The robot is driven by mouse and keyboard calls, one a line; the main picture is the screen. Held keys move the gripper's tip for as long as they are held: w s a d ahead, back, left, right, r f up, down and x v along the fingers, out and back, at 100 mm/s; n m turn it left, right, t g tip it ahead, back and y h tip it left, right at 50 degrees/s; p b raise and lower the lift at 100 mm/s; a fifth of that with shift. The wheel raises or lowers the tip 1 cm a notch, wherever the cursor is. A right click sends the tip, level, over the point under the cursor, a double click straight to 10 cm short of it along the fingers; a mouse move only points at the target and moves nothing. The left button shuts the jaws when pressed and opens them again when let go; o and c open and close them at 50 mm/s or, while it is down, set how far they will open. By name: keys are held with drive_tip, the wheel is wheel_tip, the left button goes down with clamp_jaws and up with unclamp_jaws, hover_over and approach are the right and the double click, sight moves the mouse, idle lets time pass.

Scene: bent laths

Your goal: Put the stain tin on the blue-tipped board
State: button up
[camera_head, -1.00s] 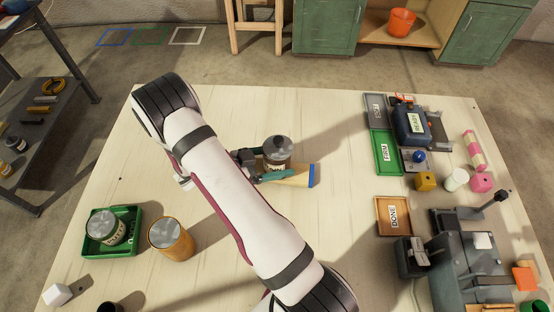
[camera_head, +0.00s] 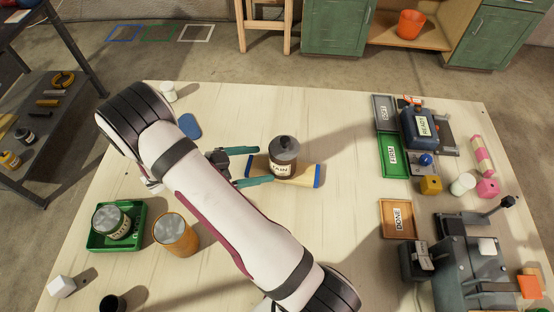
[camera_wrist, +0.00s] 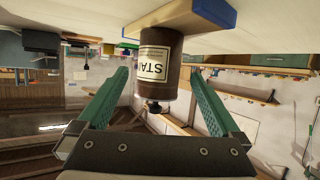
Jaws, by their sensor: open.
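The stain tin (camera_head: 284,158) is a dark brown can with a cream label and a dark grey top. It stands upright on the blue-tipped board (camera_head: 299,180), a short pale wooden lath with a blue end at the right. In the wrist view, which is upside down, the tin (camera_wrist: 158,75) rests against the board (camera_wrist: 178,20). My gripper (camera_head: 262,166) is open at the tin's left, its two green fingers apart. In the wrist view my gripper (camera_wrist: 160,90) has a finger on each side of the tin, with gaps showing.
A green tray (camera_head: 135,238) holding another tin and an orange-brown cylinder (camera_head: 176,235) stand at left. Green FIRM (camera_head: 393,172) and wooden DONE (camera_head: 400,232) trays and grey machines lie at right. The table's middle is mostly clear.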

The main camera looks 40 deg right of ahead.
drive_tip(key=s+a+r+n+g+y, duration=0.1)
drive_tip(key=s+a+r+n+y, duration=0.45)
drive_tip(key=s+r, duration=0.4)
drive_tip(key=s+a+r+n+t+y, duration=0.4)
drive_tip(key=s+a+r+n+y, duration=0.2)
drive_tip(key=s+a+n+y, duration=0.3)
drive_tip(key=shift+a+n+t, duration=0.3)
drive_tip(key=shift+a+n, duration=0.25)
drive_tip(key=shift+a, duration=0.5)
